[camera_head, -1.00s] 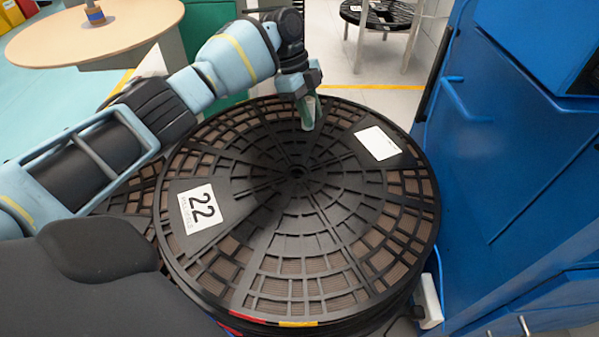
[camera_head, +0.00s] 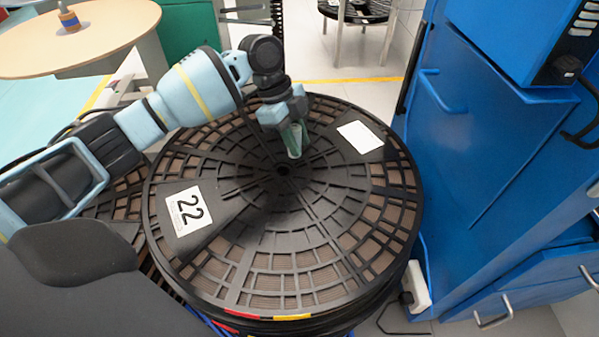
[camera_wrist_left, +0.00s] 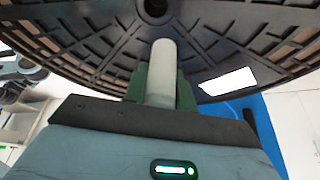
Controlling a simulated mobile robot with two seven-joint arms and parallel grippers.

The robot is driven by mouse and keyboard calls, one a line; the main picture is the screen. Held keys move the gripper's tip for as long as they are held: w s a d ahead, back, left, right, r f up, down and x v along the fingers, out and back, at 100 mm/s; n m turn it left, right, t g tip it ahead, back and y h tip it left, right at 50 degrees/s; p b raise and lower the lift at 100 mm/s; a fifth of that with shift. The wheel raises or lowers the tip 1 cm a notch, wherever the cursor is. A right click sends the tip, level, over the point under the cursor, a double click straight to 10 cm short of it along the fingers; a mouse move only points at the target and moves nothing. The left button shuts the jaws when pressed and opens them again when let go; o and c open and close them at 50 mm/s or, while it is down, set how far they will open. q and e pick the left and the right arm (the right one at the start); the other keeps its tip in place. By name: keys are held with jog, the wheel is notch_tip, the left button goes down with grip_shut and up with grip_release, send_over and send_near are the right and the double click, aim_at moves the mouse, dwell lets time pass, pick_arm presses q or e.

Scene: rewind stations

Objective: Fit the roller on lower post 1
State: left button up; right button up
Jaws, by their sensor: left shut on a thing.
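My left gripper (camera_head: 290,138) is shut on a pale, whitish-grey roller (camera_head: 295,148). It holds the roller above the big black reel, a little behind the reel's centre hole. In the left wrist view the roller (camera_wrist_left: 162,72) stands out from between the green finger pads (camera_wrist_left: 142,80), and its free end points toward the reel's hub. The roller is apart from the hub hole (camera_wrist_left: 155,8). I cannot pick out lower post 1 in either view. My right gripper is not in view.
The black reel (camera_head: 330,226) marked 22 fills the middle. A blue machine cabinet (camera_head: 490,150) with handles stands close on the right. A round wooden-topped table (camera_head: 110,35) is at the back left. Clear floor (camera_head: 345,70) shows behind the reel.

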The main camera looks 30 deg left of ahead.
pick_arm(q)
jog(key=s, duration=0.1)
jog(key=s+d, duration=0.2)
jog(key=shift+s+d+f, duration=0.2)
jog(key=shift+d+f, duration=0.05)
jog(key=shift+s+d, duration=0.5)
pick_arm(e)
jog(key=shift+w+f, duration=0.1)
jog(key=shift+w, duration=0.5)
pick_arm(q)
jog(key=shift+s, duration=0.1)
